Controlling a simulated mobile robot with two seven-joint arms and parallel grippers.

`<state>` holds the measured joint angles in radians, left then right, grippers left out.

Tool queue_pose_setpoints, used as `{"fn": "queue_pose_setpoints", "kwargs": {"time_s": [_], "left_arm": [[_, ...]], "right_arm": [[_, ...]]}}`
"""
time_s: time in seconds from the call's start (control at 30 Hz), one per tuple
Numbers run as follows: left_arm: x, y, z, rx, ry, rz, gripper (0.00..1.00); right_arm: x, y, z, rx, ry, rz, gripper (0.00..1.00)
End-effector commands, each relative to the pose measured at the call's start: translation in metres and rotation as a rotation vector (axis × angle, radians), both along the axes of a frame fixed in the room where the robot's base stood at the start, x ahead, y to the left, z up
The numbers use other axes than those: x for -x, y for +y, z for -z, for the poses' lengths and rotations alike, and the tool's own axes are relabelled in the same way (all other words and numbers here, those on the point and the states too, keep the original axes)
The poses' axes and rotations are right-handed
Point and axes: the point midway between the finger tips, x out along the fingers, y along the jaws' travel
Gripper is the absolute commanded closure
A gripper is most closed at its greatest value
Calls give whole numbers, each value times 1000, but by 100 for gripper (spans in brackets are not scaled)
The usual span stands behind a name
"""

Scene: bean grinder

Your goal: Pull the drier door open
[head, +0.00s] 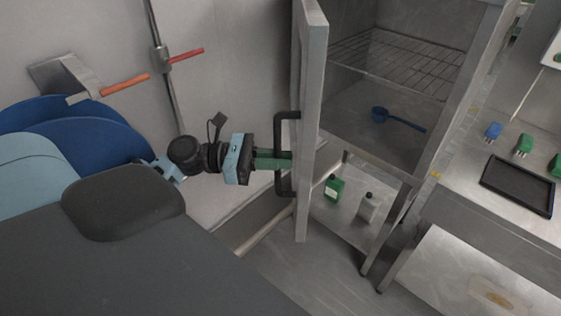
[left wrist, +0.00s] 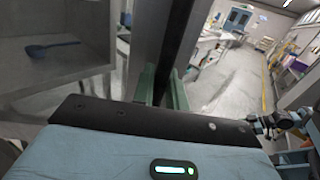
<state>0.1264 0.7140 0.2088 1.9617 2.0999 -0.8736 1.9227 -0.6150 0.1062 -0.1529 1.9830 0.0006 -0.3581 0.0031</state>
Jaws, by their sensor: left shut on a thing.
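The drier door (head: 311,120) is a grey metal door seen nearly edge-on in the head view. It stands swung open, away from the drier cabinet (head: 478,75). A dark bracket-shaped handle (head: 279,122) is on its left face. My left gripper (head: 285,160) has green fingers shut on the handle, about mid-height. In the left wrist view the green fingers (left wrist: 162,88) lie on both sides of the dark handle bar (left wrist: 172,45). My right gripper is not in view.
Inside the drier are a wire rack (head: 395,62) and a blue scoop (head: 398,119). A green bottle (head: 334,188) and a grey-white bottle (head: 368,207) stand on the shelf below. A counter at right holds a black tray (head: 517,185). Pipes with coloured levers (head: 125,84) are on the left wall.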

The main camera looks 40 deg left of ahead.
Motion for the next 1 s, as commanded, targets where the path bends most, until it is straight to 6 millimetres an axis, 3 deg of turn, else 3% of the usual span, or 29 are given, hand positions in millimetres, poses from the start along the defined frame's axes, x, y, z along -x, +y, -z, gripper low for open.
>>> {"fn": "queue_pose_setpoints", "kwargs": {"time_s": [0.17, 0.2, 0.33, 0.67, 0.93, 1.0], "left_arm": [[1, -2, 2, -1, 4, 6, 100], [1, -2, 2, -1, 4, 6, 83], [1, -2, 2, 0, 4, 5, 66], [1, -1, -2, -1, 1, 4, 66], [2, -2, -39, -4, -2, 6, 66], [16, -12, -36, -1, 4, 8, 66]], "right_arm": [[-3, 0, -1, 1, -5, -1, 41], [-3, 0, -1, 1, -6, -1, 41], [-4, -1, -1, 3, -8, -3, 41], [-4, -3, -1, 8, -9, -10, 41], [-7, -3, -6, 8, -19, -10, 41], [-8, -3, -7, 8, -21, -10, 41]]}}
